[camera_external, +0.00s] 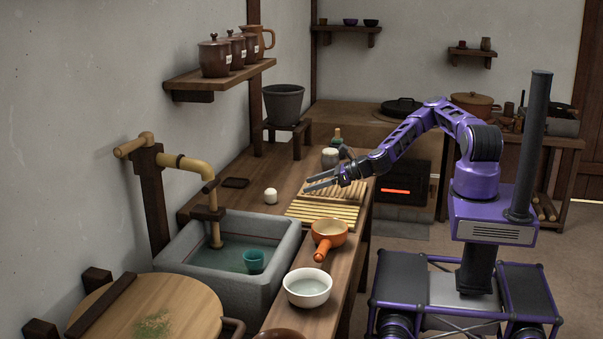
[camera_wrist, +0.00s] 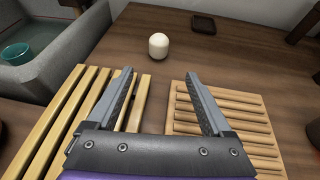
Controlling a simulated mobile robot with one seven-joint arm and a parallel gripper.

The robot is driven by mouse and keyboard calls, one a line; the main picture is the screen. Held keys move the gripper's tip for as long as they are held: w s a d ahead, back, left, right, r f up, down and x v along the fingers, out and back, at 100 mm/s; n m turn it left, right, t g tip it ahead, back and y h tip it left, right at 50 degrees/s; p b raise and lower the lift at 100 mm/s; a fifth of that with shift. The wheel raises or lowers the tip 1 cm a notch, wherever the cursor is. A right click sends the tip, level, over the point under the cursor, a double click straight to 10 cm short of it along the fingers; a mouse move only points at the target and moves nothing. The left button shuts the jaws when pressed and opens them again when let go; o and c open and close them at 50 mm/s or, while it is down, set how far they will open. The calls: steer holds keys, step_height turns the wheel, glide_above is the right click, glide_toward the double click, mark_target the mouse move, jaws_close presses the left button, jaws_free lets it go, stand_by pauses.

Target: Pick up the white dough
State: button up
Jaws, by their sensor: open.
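The white dough (camera_external: 270,196) is a small rounded lump on the wooden counter, right of the stone sink's back corner. In the wrist view the dough (camera_wrist: 158,46) stands alone on bare wood, beyond my fingertips and roughly centred between them. My gripper (camera_external: 307,187) is open and empty, reaching left over the slatted wooden racks. In the wrist view my gripper (camera_wrist: 160,76) has its two grey fingers wide apart, with a gap between them and the dough.
Two slatted racks, one yellow (camera_wrist: 62,110) and one brown (camera_wrist: 240,108), lie under my gripper. A dark square dish (camera_external: 235,183) is behind the dough. The stone sink (camera_external: 277,235) with a teal cup (camera_external: 254,261) is to the left. An orange pan (camera_external: 329,232) sits nearer the camera.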

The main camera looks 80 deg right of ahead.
glide_toward(275, 194)
steer(key=w+f, duration=0.1)
steer(key=w, duration=0.1)
steer(key=w+f+b, duration=0.1)
steer(key=w, duration=0.1)
steer(key=shift+d+f, duration=0.3)
steer(key=shift+f, duration=0.05)
steer(key=shift+r+b+x, duration=0.15)
steer(key=shift+x, duration=1.25)
steer(key=shift+r+b+x, duration=0.15)
steer(key=shift+x, duration=1.25)
steer(key=shift+a, duration=0.1)
jaws_close()
